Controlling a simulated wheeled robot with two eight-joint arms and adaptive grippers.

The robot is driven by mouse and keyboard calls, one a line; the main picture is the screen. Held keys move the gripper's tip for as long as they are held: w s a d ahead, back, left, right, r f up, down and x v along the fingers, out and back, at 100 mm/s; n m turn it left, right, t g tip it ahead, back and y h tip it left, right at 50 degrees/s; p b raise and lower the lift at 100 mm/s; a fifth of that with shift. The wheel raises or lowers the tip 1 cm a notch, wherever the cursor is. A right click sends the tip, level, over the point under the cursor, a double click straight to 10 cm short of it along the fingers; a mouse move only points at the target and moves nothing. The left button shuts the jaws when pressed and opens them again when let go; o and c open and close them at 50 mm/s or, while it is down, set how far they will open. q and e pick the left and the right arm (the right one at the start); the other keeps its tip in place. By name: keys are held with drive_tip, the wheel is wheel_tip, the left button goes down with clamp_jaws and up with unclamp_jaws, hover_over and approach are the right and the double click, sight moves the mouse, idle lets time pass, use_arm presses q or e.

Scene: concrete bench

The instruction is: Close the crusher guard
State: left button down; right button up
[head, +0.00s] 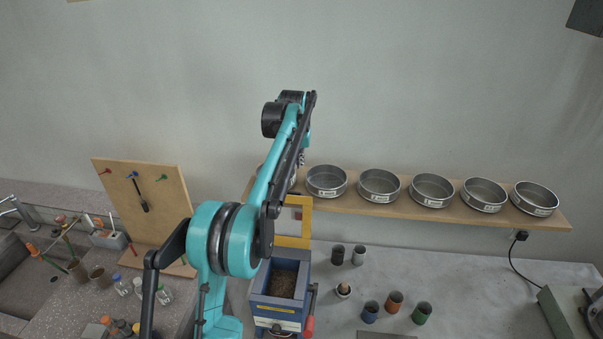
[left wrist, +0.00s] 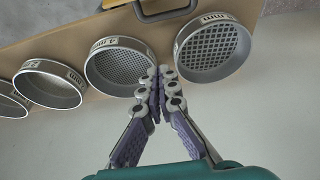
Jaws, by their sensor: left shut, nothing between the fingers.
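The crusher (head: 259,300) is a blue box on the bench, open at the top with dark brown grains inside. Its yellow guard (head: 293,241) stands raised at the back of the box, so the guard is open. My left arm partly hides the guard and box. My left gripper (head: 301,158) is high above the guard, near the shelf, small and partly hidden by its own arm. In the left wrist view the left gripper (left wrist: 158,85) has its fingertips together, with nothing between them. My right gripper is in neither view.
A wooden shelf (head: 455,213) with several round sieves (head: 379,185) runs behind the crusher. Small cups, including an orange one (head: 394,302), stand to its right. A pegboard (head: 160,215) and bottles are at left. A dark curved bar (left wrist: 165,12) crosses the wrist view's top edge.

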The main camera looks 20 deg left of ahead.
use_arm(q)
drive_tip(key=x, duration=1)
drive_tip(key=shift+w+r+p, duration=0.1)
drive_tip(key=shift+w+p, duration=0.05)
drive_tip(key=shift+p, duration=0.25)
drive_tip(key=s, duration=0.2)
drive_tip(key=s+d, duration=0.1)
drive_tip(key=s, duration=0.1)
drive_tip(key=shift+d+p, duration=0.1)
drive_tip(key=shift+p, duration=0.25)
drive_tip(key=shift+w, duration=0.1)
